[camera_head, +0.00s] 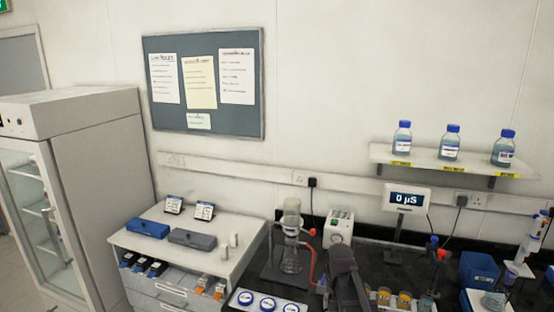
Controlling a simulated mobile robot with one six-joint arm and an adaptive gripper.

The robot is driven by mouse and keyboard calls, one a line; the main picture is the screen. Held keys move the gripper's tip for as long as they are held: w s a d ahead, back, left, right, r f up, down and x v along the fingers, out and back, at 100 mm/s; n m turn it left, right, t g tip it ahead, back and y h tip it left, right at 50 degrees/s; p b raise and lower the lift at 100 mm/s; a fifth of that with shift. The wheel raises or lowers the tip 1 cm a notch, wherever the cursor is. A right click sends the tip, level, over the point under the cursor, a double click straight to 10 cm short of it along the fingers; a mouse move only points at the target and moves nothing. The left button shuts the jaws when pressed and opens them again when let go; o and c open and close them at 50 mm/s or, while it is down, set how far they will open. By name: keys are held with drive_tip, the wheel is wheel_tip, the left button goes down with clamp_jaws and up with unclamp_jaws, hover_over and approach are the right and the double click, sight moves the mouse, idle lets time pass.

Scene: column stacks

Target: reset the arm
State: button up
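A dark grey jointed shape at the bottom centre looks like the end of my arm, with my gripper (344,262) at its upper part. It stands in front of the black bench top. I cannot make out two separate fingertips, and nothing shows clearly between them. The lower arm is cut off by the picture's bottom edge.
The black bench (380,270) holds a glass column on a stand (291,240), a white box device (338,228), a display (406,198) and a blue box (478,271). Blue-capped bottles stand on a wall shelf (440,164). A white drawer unit (235,262) and fridge (100,150) are left.

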drive_tip(key=s+f+n+b, duration=0.2)
drive_tip(key=s+f+b, duration=0.4)
drive_tip(key=s, duration=0.5)
drive_tip(key=shift+s+a+f+n+b, duration=0.3)
drive_tip(key=shift+f+n+b, duration=0.1)
drive_tip(key=shift+f, duration=0.3)
